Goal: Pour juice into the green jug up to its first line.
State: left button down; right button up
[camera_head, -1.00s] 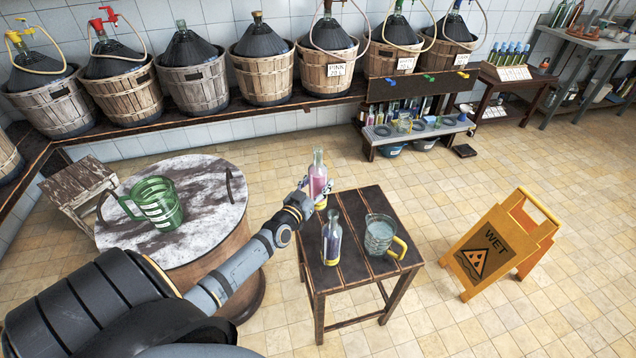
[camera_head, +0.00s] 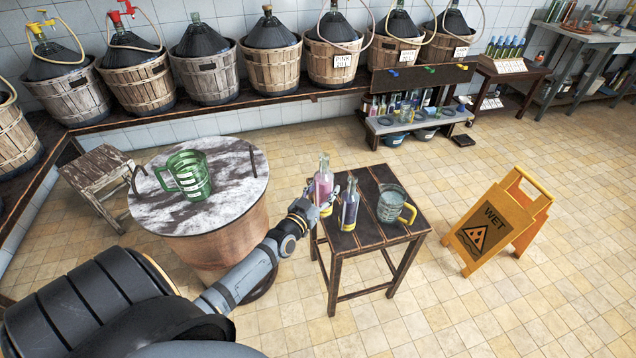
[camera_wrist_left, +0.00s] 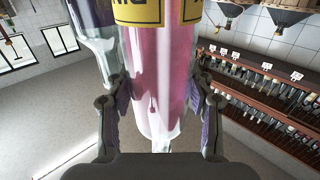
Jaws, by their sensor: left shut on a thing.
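The green jug (camera_head: 188,176) stands upright on the round marble-topped table (camera_head: 232,208), its handle to the left. My left gripper (camera_head: 318,207) is shut on a glass bottle of pink liquid (camera_head: 322,184), held upright at the left edge of the dark wooden stool (camera_head: 376,222). In the left wrist view the bottle (camera_wrist_left: 158,75) stands between the fingers (camera_wrist_left: 158,115), with a yellow label. A second bottle (camera_head: 348,205) with dark purple contents and a glass jug with a yellow handle (camera_head: 391,204) stand on the stool. My right gripper is not in view.
A yellow wet-floor sign (camera_head: 497,226) stands on the tiles to the right. Demijohns in baskets (camera_head: 332,58) line the shelf along the back wall. A small wooden stool (camera_head: 100,174) stands left of the round table. A gap separates the round table and the dark stool.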

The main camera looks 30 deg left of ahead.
pick_arm(q)
jog(key=s+d+r, duration=0.1)
jog(key=s+d, duration=0.9)
jog(key=d, duration=0.4)
jog(key=shift+d+r+m+h, duration=0.3)
jog(key=shift+d+r, duration=0.05)
jog(key=shift+r, duration=0.05)
